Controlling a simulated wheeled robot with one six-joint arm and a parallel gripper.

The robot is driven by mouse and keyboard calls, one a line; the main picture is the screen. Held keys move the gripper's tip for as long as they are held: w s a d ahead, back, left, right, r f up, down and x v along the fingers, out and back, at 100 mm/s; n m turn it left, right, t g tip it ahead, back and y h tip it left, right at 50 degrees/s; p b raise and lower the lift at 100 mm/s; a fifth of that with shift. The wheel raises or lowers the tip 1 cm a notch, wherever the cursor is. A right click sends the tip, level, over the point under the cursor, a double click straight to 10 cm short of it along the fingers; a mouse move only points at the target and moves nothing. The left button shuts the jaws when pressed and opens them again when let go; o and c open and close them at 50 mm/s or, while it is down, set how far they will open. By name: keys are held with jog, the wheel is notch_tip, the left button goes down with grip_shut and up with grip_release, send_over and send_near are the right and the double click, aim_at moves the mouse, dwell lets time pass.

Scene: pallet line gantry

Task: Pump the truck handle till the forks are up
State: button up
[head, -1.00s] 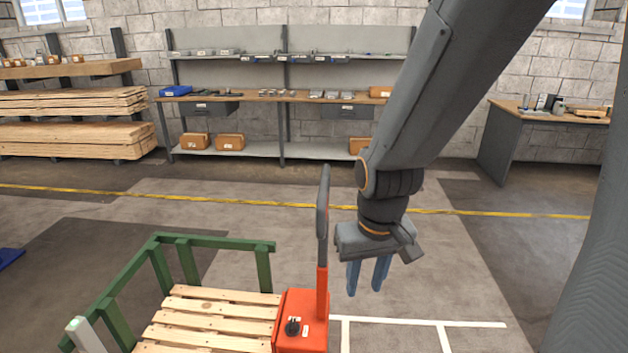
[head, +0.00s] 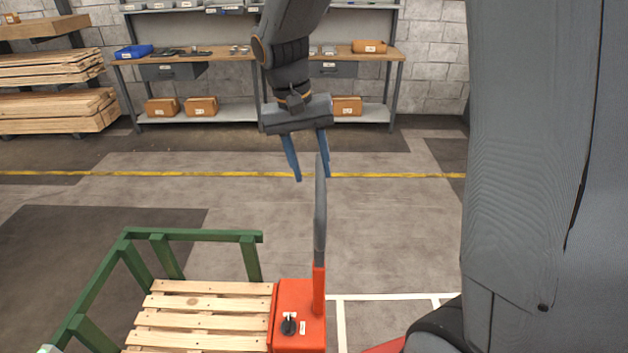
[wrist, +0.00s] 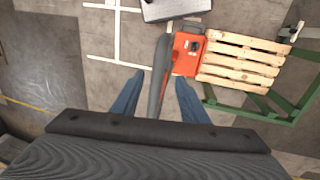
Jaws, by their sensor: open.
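The pallet truck's red body (head: 298,312) stands at the lower middle of the head view, with a dark knob on top. Its handle (head: 320,215) rises upright from it, red below and grey above. My gripper (head: 312,178) is open, fingers pointing down, at about the handle's top in the head view. In the wrist view the grey handle (wrist: 160,75) shows between the two blue fingers (wrist: 158,78), with clear gaps on both sides; I cannot tell the depth between them. The forks are hidden under the wooden pallet (head: 200,318).
A green frame (head: 190,236) borders the pallet's far and left sides. A shelf bench (head: 225,60) and stacked timber (head: 55,110) stand along the back wall. The floor between the yellow line (head: 120,173) and the truck is clear.

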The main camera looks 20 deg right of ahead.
aim_at(320, 196)
jog(key=f, duration=0.2)
jog(key=d+f+p, duration=0.1)
jog(key=f, duration=0.4)
jog(key=shift+s+d+f+p, duration=0.1)
jog(key=shift+s+d+p, duration=0.2)
jog(key=shift+p, duration=0.1)
